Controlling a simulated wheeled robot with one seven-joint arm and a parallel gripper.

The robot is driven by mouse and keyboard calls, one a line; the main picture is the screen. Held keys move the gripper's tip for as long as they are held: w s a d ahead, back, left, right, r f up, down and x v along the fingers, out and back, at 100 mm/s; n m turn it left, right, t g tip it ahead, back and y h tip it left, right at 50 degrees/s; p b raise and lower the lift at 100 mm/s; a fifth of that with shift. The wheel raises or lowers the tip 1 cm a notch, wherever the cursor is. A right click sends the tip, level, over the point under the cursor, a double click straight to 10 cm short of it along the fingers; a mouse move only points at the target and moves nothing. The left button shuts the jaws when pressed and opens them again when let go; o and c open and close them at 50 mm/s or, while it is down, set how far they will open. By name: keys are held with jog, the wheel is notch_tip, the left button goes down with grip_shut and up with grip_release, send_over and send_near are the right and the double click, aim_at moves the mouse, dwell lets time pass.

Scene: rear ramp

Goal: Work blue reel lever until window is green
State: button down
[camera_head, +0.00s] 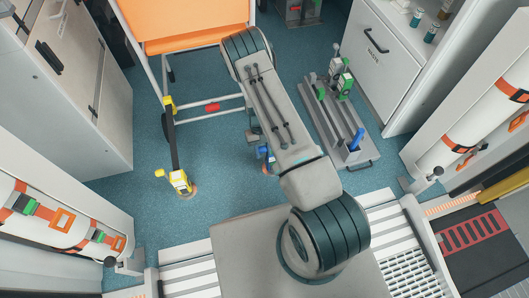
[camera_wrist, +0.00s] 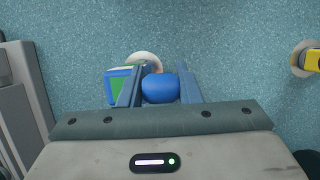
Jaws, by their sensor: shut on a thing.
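The blue reel lever (camera_wrist: 160,88) shows in the wrist view as a rounded blue knob between the two fingers of my gripper (camera_wrist: 160,74). The gripper is shut on it. Just left of the left finger is a blue housing with a green window (camera_wrist: 118,87); the finger hides part of it. A pale round wheel (camera_wrist: 147,60) lies just beyond. In the head view, a bit of the blue reel (camera_head: 264,153) shows beside my arm, low over the floor; my arm hides the rest and most of the gripper.
An orange-topped stretcher (camera_head: 190,20) stands at the back, with a yellow-footed leg (camera_head: 179,182) left of my arm. A grey rail plate (camera_head: 325,110) with green clamps and another blue lever (camera_head: 356,139) lies right. Cabinets line both sides; blue floor (camera_head: 215,150) is open at left.

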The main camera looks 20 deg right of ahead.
jog(key=shift+w+a+r, duration=0.1)
jog(key=shift+w, duration=0.3)
jog(key=c, duration=1.1)
grip_release()
jog(key=shift+o, duration=0.2)
jog(key=shift+s, duration=0.1)
jog(key=p+v, duration=0.4)
jog(key=v, duration=1)
jog(key=shift+s, duration=0.1)
